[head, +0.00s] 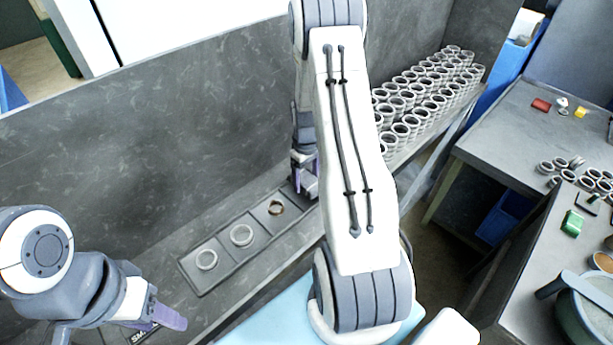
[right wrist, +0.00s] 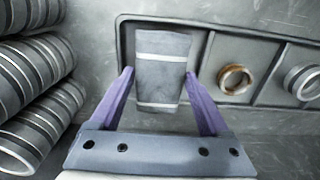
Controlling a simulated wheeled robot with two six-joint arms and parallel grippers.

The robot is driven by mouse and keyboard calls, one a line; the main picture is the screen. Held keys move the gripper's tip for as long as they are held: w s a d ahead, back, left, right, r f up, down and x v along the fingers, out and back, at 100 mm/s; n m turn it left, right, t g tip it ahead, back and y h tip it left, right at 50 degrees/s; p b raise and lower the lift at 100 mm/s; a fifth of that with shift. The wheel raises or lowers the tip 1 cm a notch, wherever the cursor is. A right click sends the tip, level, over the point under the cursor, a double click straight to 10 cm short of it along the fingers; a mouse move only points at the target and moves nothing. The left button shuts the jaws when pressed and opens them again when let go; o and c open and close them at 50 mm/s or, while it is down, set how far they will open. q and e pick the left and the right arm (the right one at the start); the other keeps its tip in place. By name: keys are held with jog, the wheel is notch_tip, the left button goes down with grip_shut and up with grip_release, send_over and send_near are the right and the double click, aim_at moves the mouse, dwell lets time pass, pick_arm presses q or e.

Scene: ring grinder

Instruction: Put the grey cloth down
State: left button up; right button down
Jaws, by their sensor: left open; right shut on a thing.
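The grey cloth (right wrist: 162,70) shows in the right wrist view as a folded grey piece with two pale stripes. My right gripper (right wrist: 160,83) is shut on it, with a purple finger at each side. The cloth overlaps the end of the dark compartment tray (right wrist: 210,65), beside a brownish ring (right wrist: 234,79); I cannot tell whether it touches the tray. In the head view my right gripper (head: 306,178) is at the tray's far right end, partly behind my arm, and the cloth cannot be made out. My left gripper (head: 166,316) is open and empty at the lower left.
The tray also holds two silvery rings, one in the middle (head: 242,235) and one at the near end (head: 206,259). Stacked rings (head: 425,95) stand to the right, close beside my right gripper. A grey wall (head: 130,130) rises behind the tray. A side table (head: 505,125) stands further right.

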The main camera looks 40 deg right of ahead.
aim_at(306, 179)
jog(key=shift+f+b, duration=0.5)
jog(key=shift+f, duration=0.1)
grip_release()
jog(key=shift+r, duration=0.1)
jog(key=shift+r+p, duration=0.4)
notch_tip(306, 179, up, 12)
jog(key=b, duration=0.3)
jog(key=shift+r, duration=0.15)
